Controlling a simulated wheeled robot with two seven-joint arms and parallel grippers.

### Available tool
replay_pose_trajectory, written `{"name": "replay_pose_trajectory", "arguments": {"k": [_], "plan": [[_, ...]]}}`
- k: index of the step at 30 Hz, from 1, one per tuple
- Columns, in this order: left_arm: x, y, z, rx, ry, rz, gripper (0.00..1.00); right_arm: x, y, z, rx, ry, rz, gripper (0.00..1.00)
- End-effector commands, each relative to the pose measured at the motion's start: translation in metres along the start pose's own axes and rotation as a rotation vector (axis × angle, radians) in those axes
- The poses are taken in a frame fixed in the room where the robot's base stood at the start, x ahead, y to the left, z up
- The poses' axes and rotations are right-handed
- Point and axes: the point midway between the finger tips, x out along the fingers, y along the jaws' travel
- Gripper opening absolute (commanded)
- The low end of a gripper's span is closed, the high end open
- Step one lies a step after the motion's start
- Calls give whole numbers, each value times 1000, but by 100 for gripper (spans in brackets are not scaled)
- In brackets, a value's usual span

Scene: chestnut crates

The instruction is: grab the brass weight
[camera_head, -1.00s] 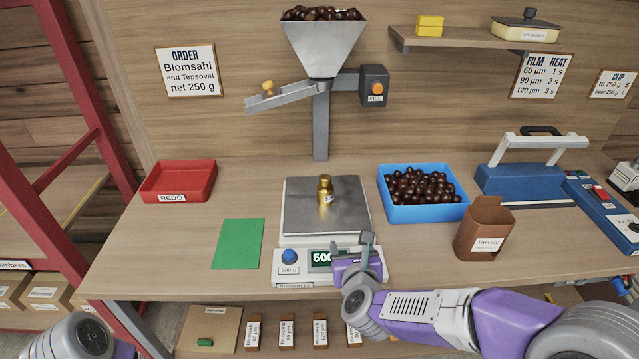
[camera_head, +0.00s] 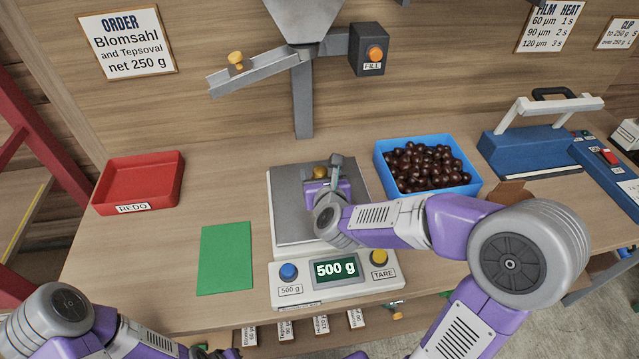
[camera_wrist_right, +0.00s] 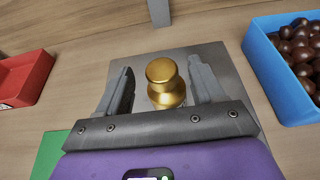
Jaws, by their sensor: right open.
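The brass weight (camera_head: 320,172) stands upright on the pan of the scale (camera_head: 288,205), whose display reads 500 g. My right gripper (camera_head: 326,168) is over the pan and partly hides the weight in the head view. In the right wrist view the gold, knobbed weight (camera_wrist_right: 164,88) stands between the two fingers of the right gripper (camera_wrist_right: 160,74). The fingers are spread, with a gap showing on each side of it.
A red REDO tray (camera_head: 137,184) and green card (camera_head: 226,258) lie to the left. The chute (camera_head: 250,75) hangs above. A blue sealer (camera_head: 520,150) stands farther right.

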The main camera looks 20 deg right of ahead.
Motion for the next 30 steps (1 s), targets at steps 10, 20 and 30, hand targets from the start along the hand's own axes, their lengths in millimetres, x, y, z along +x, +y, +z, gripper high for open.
{"name": "replay_pose_trajectory", "arguments": {"k": [10, 20, 30], "plan": [[2, 0, 0, 0, 1, 0, 0, 33, -3, 4, 0, 1, 0, 67], [2, 0, 0, 0, 1, 0, 0, 33, -3, 4, 0, 1, 0, 43], [2, 0, 0, 0, 1, 0, 0, 33, -3, 4, 0, 1, 1, 0]]}}
